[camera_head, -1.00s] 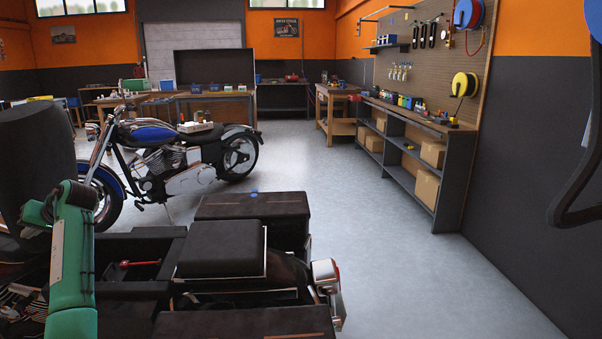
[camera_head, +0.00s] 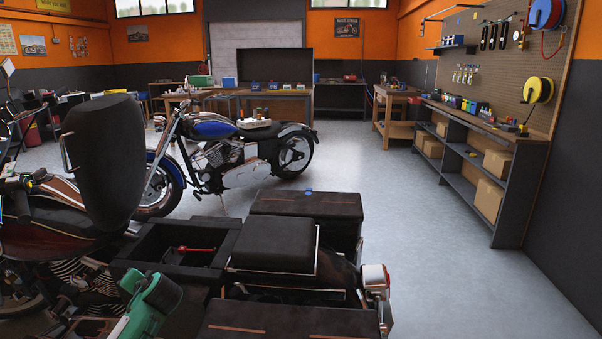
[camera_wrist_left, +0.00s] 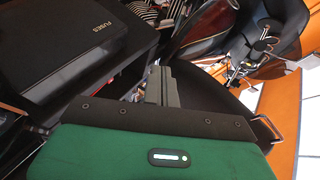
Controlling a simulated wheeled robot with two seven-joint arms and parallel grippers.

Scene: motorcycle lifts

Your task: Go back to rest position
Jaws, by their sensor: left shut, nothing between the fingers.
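My left gripper (camera_wrist_left: 160,86) shows in the left wrist view with its grey fingers together and nothing between them. It is above or beside dark motorcycle parts; the exact gap cannot be told. A black box lid marked FUSES (camera_wrist_left: 75,45) is to the left of it. In the head view a green part of my left arm (camera_head: 148,300) is at the bottom left, low beside the near motorcycle (camera_head: 275,245); the fingers cannot be made out there. My right gripper is in neither view.
An open black compartment (camera_head: 160,262) holds a red-handled tool (camera_head: 195,250). A blue motorcycle (camera_head: 230,150) stands behind. A shelf unit (camera_head: 508,215) and pegboard line the right wall. The grey floor (camera_head: 440,270) on the right is clear.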

